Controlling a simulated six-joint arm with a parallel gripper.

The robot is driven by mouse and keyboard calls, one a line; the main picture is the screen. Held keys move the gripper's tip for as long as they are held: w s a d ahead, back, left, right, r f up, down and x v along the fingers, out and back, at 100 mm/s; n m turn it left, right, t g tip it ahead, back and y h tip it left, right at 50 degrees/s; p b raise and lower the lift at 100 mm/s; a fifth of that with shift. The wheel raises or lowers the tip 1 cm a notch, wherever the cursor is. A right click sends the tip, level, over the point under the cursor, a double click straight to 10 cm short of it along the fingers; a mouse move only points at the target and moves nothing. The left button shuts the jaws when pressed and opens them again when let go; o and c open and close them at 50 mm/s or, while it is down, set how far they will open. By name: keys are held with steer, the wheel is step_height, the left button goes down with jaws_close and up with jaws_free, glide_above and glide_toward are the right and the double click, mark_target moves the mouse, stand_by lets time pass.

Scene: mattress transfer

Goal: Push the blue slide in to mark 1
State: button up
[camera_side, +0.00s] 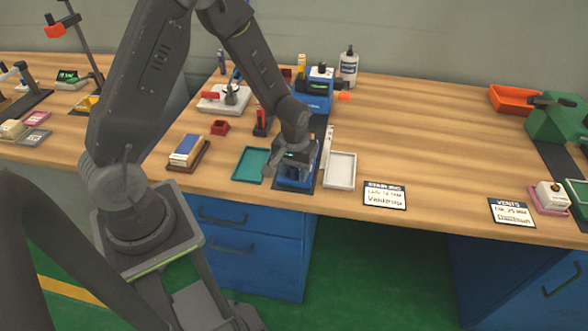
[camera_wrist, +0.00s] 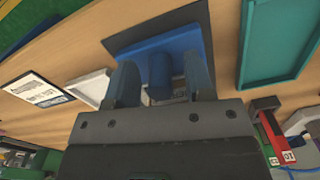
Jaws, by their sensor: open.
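A blue fixture (camera_side: 296,182) sits on a dark mat near the front edge of the table in the side view. It also shows in the wrist view (camera_wrist: 185,39), with a blue upright knob (camera_wrist: 159,68) on it; I take this knob to be part of the blue slide. My gripper (camera_side: 294,160) is low over the fixture. In the wrist view my gripper (camera_wrist: 161,80) is open, with one finger on each side of the knob and gaps showing. My gripper body hides the part of the fixture behind the knob. Mark 1 cannot be made out.
A teal tray (camera_side: 250,165) lies left of the fixture and a white tray (camera_side: 341,171) lies close on its right. A sponge-like block (camera_side: 186,149) is farther left. A label card (camera_side: 385,195) lies right of the white tray.

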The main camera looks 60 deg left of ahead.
jaws_close()
stand_by(0.3)
steer(key=w+a, duration=0.7)
steer(key=shift+w+a, duration=0.25)
jaws_free()
